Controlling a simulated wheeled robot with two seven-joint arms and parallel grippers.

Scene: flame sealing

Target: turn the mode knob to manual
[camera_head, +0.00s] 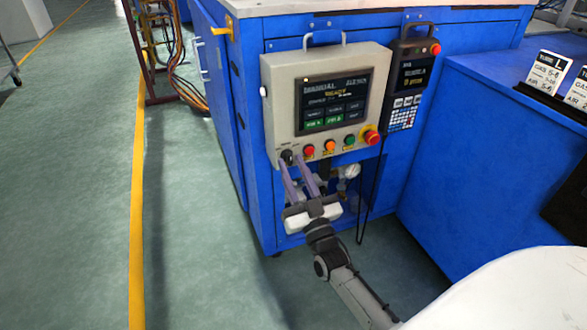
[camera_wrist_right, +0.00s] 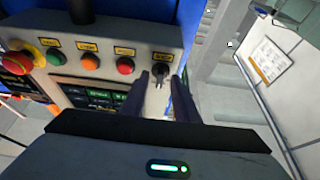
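The black mode knob (camera_head: 287,156) is at the lower left of the grey control panel (camera_head: 281,95). In the right wrist view, the knob (camera_wrist_right: 160,73) lies between the fingertips of my right gripper (camera_wrist_right: 164,76). The two fingers stand apart on either side of it, and I cannot tell whether they touch it. In the head view, my right gripper (camera_head: 294,160) reaches up to the knob from below, its fingers spread. The panel's screen (camera_head: 332,101) shows a heading that seems to read MANUAL. My left gripper is not in view.
Red (camera_head: 309,151), orange (camera_head: 329,146) and green (camera_head: 349,141) buttons and a red emergency stop (camera_head: 371,136) sit in a row beside the knob. A handheld pendant (camera_head: 408,85) hangs at the right. A blue cabinet (camera_head: 490,150) stands at the right.

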